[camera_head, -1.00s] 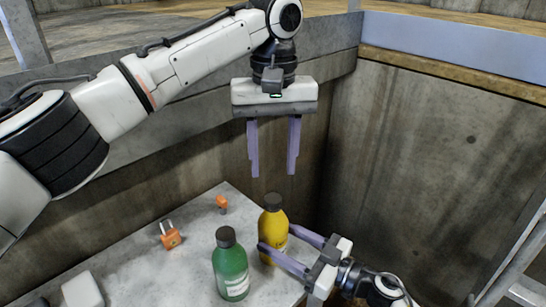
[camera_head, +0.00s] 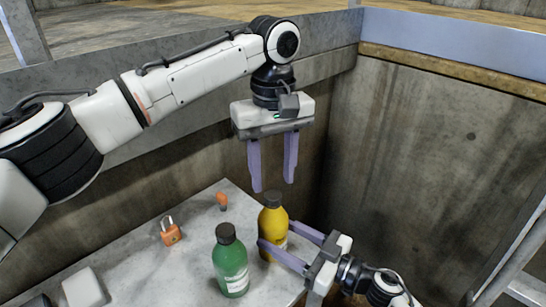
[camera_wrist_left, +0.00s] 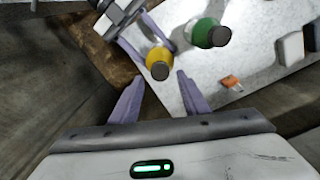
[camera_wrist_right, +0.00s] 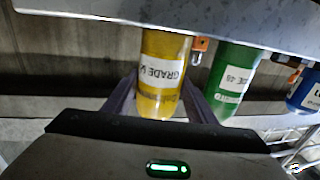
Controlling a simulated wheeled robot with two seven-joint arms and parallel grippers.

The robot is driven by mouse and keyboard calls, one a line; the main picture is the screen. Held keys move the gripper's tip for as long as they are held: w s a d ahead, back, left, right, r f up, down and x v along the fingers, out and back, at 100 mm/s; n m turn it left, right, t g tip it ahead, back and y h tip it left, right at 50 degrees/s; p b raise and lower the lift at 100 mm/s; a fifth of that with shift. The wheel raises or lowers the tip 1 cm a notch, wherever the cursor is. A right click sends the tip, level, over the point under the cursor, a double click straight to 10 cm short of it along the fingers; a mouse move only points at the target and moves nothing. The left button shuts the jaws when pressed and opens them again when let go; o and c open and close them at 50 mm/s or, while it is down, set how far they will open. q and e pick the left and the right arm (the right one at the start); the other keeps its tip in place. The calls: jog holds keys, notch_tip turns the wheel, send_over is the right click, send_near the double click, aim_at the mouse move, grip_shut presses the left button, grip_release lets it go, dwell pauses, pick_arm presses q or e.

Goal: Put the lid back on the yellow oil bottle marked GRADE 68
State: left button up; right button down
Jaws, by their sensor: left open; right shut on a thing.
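The yellow bottle (camera_head: 271,226) stands upright near the far right corner of the grey table, with a dark lid (camera_head: 272,199) on top. I cannot tell how firmly the lid sits. The dark lid also shows in the left wrist view (camera_wrist_left: 160,71). In the right wrist view the bottle's white label (camera_wrist_right: 161,72) reads GRADE, its number unclear. My right gripper (camera_head: 277,233) is shut on the yellow bottle's body from the right. My left gripper (camera_head: 273,187) is open and empty, its fingers pointing down just above the lid.
A green bottle (camera_head: 231,266) with a dark cap stands left of the yellow one. An orange padlock (camera_head: 171,236), a small orange object (camera_head: 222,201) and a white block (camera_head: 83,289) lie on the table (camera_head: 135,256). A concrete wall (camera_head: 430,160) rises at the right.

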aim_at(273, 195)
pick_arm(q)
jog(key=shift+f, duration=2)
jog(key=shift+c, duration=0.3)
grip_shut()
jog(key=m, duration=1.7)
jog(key=shift+m, duration=0.4)
jog(key=m, duration=0.6)
jog(key=shift+m, duration=0.4)
jog(key=shift+o, duration=1)
grip_release()
